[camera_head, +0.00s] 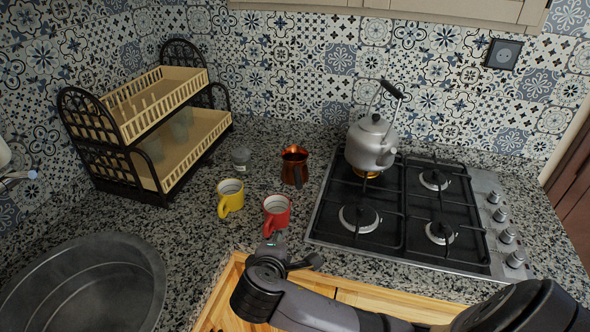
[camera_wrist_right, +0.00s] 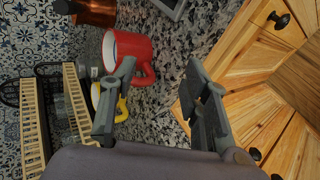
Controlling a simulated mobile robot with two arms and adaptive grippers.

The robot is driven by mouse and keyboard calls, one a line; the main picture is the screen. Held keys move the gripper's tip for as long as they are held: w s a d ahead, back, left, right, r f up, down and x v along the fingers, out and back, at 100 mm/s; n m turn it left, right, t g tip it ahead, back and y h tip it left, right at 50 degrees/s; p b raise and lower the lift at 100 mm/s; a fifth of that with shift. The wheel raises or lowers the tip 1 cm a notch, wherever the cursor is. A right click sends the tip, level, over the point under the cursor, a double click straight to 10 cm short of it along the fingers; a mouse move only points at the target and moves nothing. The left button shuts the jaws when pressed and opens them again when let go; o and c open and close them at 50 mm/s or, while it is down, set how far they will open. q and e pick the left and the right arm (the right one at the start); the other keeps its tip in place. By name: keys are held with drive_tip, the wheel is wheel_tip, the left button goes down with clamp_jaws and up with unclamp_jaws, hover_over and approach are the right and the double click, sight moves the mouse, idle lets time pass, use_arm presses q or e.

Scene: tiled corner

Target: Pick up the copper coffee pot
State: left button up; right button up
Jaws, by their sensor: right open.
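The copper coffee pot (camera_head: 294,167) stands upright on the speckled counter, left of the stove and behind the red mug (camera_head: 276,214). In the right wrist view, part of the copper pot (camera_wrist_right: 97,12) shows at the top, cut off by the edge, beyond the red mug (camera_wrist_right: 130,47). My right gripper (camera_head: 297,250) is open over the counter's front edge, in front of the red mug and apart from the pot. Its two fingers (camera_wrist_right: 160,68) are spread with nothing held between them; the left finger overlaps the red mug in that view. My left gripper is not in view.
A yellow mug (camera_head: 230,198) stands left of the red one, with a small grey jar (camera_head: 240,158) behind. A two-tier rack (camera_head: 182,92) and a dark basin (camera_head: 85,285) are at left. A kettle (camera_head: 371,142) sits on the gas stove (camera_head: 330,228). Wooden cabinets (camera_wrist_right: 250,55) lie below.

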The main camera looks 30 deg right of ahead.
sight(297, 175)
drive_tip(key=w+d+r+n+t+h, duration=0.1)
drive_tip(key=w+d+r+t+h, duration=0.2)
drive_tip(key=r, duration=0.5)
drive_tip(key=shift+g, duration=0.6)
drive_tip(key=p+x, duration=0.1)
drive_tip(key=x, duration=0.4)
drive_tip(key=p+x, duration=0.2)
drive_tip(key=x, duration=0.4)
drive_tip(key=r+p+x, duration=0.1)
drive_tip(key=x, duration=0.4)
drive_tip(key=shift+w+p, duration=0.3)
drive_tip(key=shift+w, duration=0.25)
drive_tip(key=shift+w+d+f, duration=0.2)
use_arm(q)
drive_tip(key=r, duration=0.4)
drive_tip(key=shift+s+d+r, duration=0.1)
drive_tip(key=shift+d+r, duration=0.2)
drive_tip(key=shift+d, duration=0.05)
use_arm(e)
drive_tip(key=shift+c, duration=0.2)
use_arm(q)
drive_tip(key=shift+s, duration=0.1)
use_arm(e)
clamp_jaws()
drive_tip(key=shift+r, duration=0.15)
